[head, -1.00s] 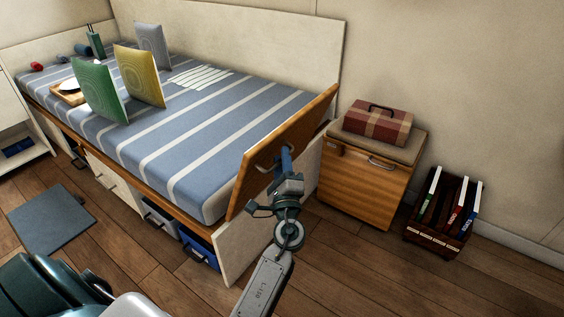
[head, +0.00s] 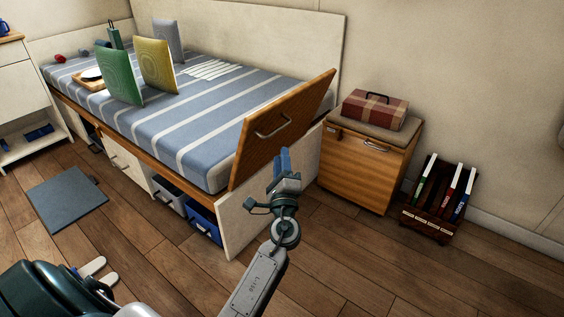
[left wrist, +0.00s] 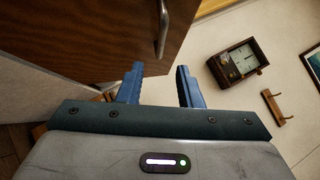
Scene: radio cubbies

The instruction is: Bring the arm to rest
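My left gripper (head: 283,153) is in the middle of the head view, its blue fingers pointing up, just below and right of a raised wooden panel (head: 290,120) at the foot of the bed. The panel stands tilted and has a metal handle (head: 270,123). In the left wrist view the two blue fingers (left wrist: 160,85) are apart with nothing between them. The handle (left wrist: 163,30) shows beyond them on the dark brown panel (left wrist: 95,35), clear of the fingertips. My right gripper is not in view.
A striped bed (head: 190,125) with cushions fills the left. A wooden cabinet (head: 365,170) bearing a plaid case (head: 375,108) and a rack (head: 428,225) of books stand right. A grey mat (head: 65,203) lies on the floor. A clock (left wrist: 238,62) hangs on the wall.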

